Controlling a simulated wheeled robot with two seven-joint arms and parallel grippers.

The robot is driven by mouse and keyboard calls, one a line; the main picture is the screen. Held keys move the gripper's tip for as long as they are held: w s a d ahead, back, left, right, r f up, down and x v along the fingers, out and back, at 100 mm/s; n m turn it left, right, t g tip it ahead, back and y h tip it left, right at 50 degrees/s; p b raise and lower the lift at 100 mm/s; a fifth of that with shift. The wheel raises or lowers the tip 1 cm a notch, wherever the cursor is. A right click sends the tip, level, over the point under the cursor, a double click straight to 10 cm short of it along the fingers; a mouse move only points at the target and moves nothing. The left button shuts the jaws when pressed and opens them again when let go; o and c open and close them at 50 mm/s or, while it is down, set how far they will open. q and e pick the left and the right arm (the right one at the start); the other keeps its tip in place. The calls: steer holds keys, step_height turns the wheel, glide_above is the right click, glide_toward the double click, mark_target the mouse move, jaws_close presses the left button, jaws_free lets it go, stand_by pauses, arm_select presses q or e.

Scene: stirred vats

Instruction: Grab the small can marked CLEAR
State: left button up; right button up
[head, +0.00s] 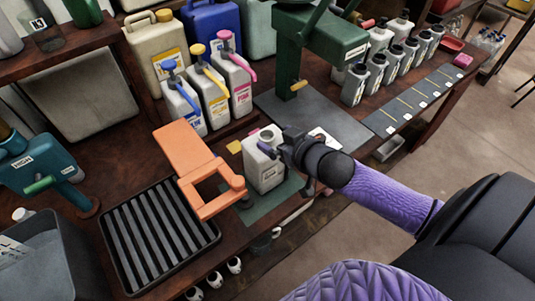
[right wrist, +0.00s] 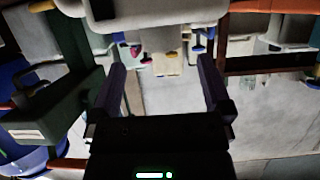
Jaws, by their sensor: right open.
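A small pale grey can (head: 264,165) with an open round neck stands upright on a green mat (head: 272,203) near the front edge of the bench. Its marking is too small to read, so I cannot tell whether it is the CLEAR can. My right gripper (head: 290,148) is at the can's right side, near its top; whether it touches is unclear. In the right wrist view the two fingers of my right gripper (right wrist: 163,92) are wide apart, with nothing gripped between them. A pale body (right wrist: 135,12) shows at the top, beyond the fingertips. My left gripper is not in view.
An orange hinged piece (head: 190,160) lies close left of the can, beside a black ribbed tray (head: 158,235). White pump containers (head: 216,95) stand behind. A green press-like stand (head: 318,38) rises behind my right gripper. Several small grey cans (head: 355,84) line the back right.

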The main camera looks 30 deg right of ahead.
mark_target(262, 134)
steer(key=b+x, duration=0.1)
steer(key=x, duration=0.3)
steer(key=shift+w+a+f+b, duration=0.15)
steer(key=shift+f+b, duration=0.25)
steer(key=shift+f, duration=0.1)
steer(key=shift+c, duration=0.4)
jaws_close()
